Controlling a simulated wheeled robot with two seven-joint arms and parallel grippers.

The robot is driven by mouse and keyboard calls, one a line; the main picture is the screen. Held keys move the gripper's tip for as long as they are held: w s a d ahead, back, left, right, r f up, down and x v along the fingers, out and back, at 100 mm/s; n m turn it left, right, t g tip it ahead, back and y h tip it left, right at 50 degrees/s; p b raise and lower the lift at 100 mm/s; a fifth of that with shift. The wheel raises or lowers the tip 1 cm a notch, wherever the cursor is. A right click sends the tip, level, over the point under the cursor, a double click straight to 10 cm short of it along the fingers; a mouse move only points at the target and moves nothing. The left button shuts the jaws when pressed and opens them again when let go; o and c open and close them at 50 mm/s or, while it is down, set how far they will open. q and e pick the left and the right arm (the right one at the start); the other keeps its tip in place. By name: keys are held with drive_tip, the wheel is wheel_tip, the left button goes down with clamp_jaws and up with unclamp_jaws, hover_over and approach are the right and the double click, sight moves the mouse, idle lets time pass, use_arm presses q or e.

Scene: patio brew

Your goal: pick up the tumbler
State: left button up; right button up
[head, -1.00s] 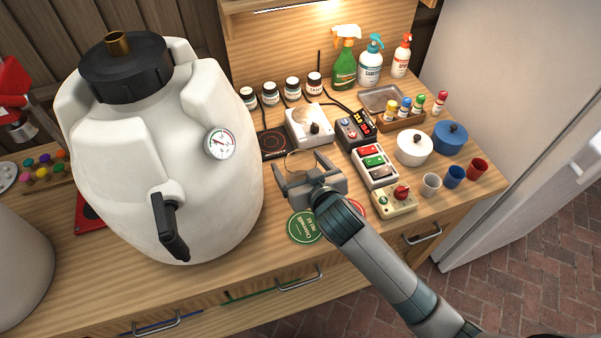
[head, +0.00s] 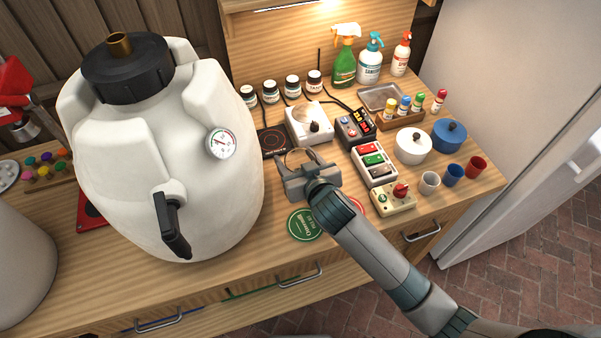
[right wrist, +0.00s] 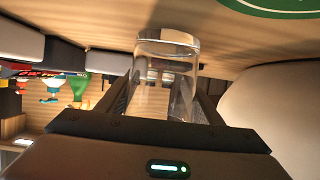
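The tumbler (right wrist: 165,75) is a clear glass between the two fingers of my right gripper (right wrist: 163,95) in the right wrist view. The fingers lie along both sides of the glass and appear to touch it. In the head view my right gripper (head: 301,166) is low over the counter, and only the thin round rim of the tumbler (head: 298,156) shows between its fingers. The tumbler's base is hard to make out, so I cannot tell whether it is lifted. My left gripper is not in view.
A large white vessel (head: 165,140) stands left of the gripper. A green coaster (head: 304,224) lies in front. A hot plate (head: 272,142), a white scale-like device (head: 309,125), a switch box (head: 374,166) and a red-knobbed box (head: 392,199) stand close behind and right. Small cups (head: 429,182) line the right edge.

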drive_tip(key=shift+r, duration=0.1)
drive_tip(key=shift+c, duration=0.3)
drive_tip(key=shift+r, duration=0.5)
drive_tip(key=r, duration=0.1)
drive_tip(key=r+b, duration=0.1)
drive_tip(key=r, duration=0.1)
drive_tip(key=shift+w+d+r+b, duration=0.15)
drive_tip(key=shift+w+d+b, duration=0.15)
drive_tip(key=shift+d, duration=0.1)
drive_tip(key=w+d+r+b, duration=0.2)
drive_tip(key=w+d+r, duration=0.2)
drive_tip(key=d, duration=0.6)
wheel_tip(320, 180, up, 3)
drive_tip(key=shift+w+f, duration=0.15)
drive_tip(key=shift+f, duration=0.05)
drive_tip(key=shift+a, duration=0.1)
